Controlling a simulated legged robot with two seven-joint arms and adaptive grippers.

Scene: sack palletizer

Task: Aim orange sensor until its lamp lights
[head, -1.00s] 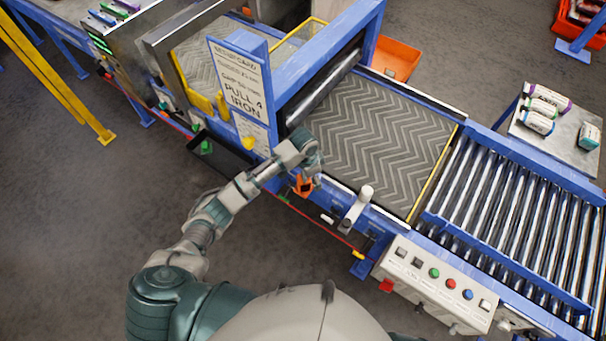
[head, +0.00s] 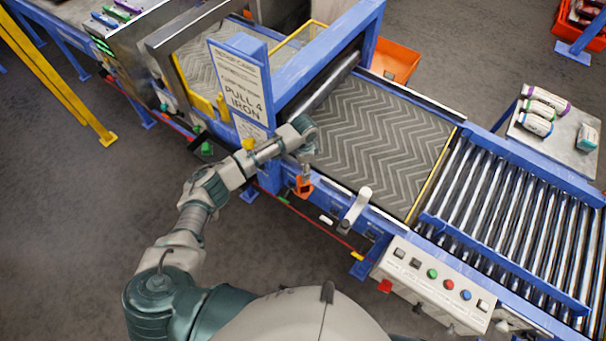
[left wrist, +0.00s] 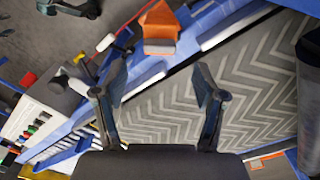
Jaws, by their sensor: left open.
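The orange sensor (head: 303,187) sits on the near side rail of the conveyor, just below my left gripper (head: 304,156) in the head view. In the left wrist view the orange sensor (left wrist: 160,30) is at the top centre, beyond the fingertips and apart from them. My left gripper (left wrist: 165,85) is open and empty, its two fingers spread above the rail and the chevron belt (left wrist: 225,75). No lit lamp can be made out on the sensor. My right gripper is in neither view.
A white-capped post (head: 357,207) stands on the rail right of the sensor. A control box (head: 436,283) with several buttons is at the front right. The sign post (head: 240,90) and blue frame rise behind my arm. A roller conveyor (head: 510,215) continues to the right.

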